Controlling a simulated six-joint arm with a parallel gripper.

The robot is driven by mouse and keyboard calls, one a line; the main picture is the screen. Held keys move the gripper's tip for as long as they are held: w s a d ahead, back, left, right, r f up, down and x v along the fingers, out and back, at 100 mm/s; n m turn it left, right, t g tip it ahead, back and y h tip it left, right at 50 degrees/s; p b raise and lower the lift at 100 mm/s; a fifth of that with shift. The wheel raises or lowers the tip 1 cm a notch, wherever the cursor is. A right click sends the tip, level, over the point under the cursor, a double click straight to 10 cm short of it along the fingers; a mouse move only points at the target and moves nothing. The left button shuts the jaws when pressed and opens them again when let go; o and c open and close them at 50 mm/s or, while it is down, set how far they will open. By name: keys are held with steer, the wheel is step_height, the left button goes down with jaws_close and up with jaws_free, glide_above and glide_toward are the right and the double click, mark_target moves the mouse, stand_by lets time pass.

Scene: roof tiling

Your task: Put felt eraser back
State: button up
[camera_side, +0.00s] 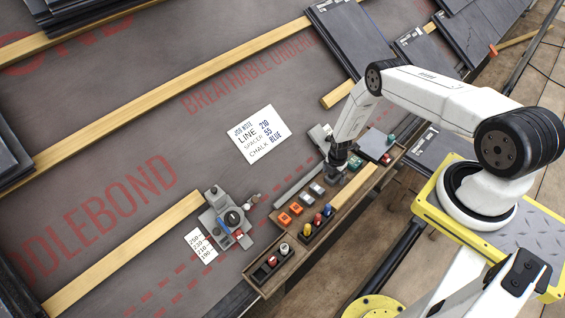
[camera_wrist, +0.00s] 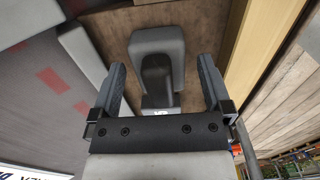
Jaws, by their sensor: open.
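My gripper (camera_side: 338,172) is low over the far part of the long wooden tray in the side view. In the wrist view its two fingers (camera_wrist: 162,98) are apart, with nothing pinched between them. Ahead of the fingertips is a grey rounded block (camera_wrist: 172,38) on the tray floor. A darker rounded piece (camera_wrist: 157,72) with a small white mark lies against or in it; I cannot tell whether this is the felt eraser or its holder. In the side view the gripper hides this spot.
The long tray (camera_side: 318,236) holds orange and grey blocks (camera_side: 284,219) and coloured bottles (camera_side: 317,220). A smaller tray (camera_side: 252,280) holds two more items. A grey dial device (camera_side: 228,216) sits at left. A job note (camera_side: 257,137) lies on open underlay.

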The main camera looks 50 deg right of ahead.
steer(key=shift+r, duration=5.85)
steer(key=w+a+r+m+t, duration=0.1)
steer(key=a+r+m, duration=0.35)
steer(key=r, duration=0.65)
steer(key=w+a+r+m, duration=0.1)
steer(key=a+r+m, duration=0.35)
steer(key=r, duration=0.65)
steer(key=s+a+r+m+t, duration=0.1)
steer(key=s+a+r+m, duration=0.8)
steer(key=s+r, duration=0.3)
steer(key=shift+a+r+t, duration=0.3)
steer(key=shift+r, duration=0.3)
